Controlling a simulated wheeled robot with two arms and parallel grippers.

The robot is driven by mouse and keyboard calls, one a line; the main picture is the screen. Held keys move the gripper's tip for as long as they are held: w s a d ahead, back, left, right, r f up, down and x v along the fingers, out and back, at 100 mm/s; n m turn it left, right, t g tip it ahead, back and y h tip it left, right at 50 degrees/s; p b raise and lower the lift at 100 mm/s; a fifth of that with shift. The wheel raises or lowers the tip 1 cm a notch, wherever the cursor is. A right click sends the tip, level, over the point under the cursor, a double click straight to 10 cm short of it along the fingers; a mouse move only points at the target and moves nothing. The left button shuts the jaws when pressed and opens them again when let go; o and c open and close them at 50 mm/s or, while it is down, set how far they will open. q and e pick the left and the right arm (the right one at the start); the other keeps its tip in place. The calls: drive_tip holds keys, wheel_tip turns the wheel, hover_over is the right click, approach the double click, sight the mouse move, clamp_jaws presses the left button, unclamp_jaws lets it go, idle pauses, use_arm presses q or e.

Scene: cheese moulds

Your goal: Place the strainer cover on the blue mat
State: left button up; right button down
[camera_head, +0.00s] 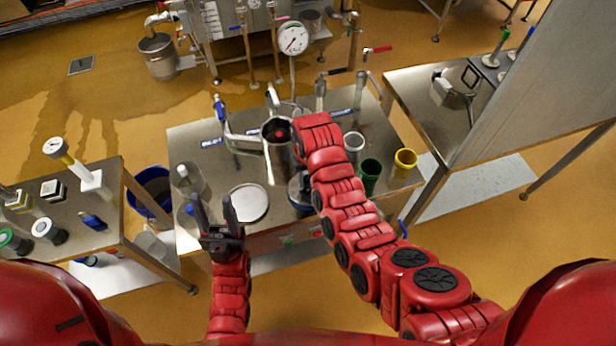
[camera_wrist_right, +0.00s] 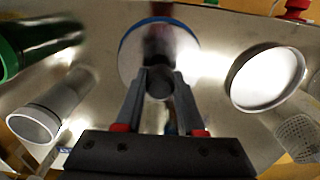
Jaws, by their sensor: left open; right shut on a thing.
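The strainer cover (camera_wrist_right: 158,45) is a round grey metal piece with a knob in the right wrist view. My right gripper (camera_wrist_right: 160,84) is shut on the cover's knob. The blue mat (camera_wrist_right: 125,46) shows as a blue rim around the cover. The cover is over it, but I cannot tell if they touch. In the head view the blue mat (camera_head: 298,195) is partly hidden by my right arm, which also hides my right gripper. My left gripper (camera_head: 216,207) is open and empty, near the front left of the steel table.
A white round dish (camera_head: 248,203) lies beside my left gripper. A white cup (camera_head: 354,142), green cup (camera_head: 370,172) and yellow cup (camera_head: 404,162) stand at the right. A metal vessel (camera_head: 277,160) stands behind. A perforated strainer (camera_wrist_right: 298,137) shows in the wrist view.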

drive_tip(key=shift+f, duration=0.15)
drive_tip(key=c, duration=0.5)
unclamp_jaws()
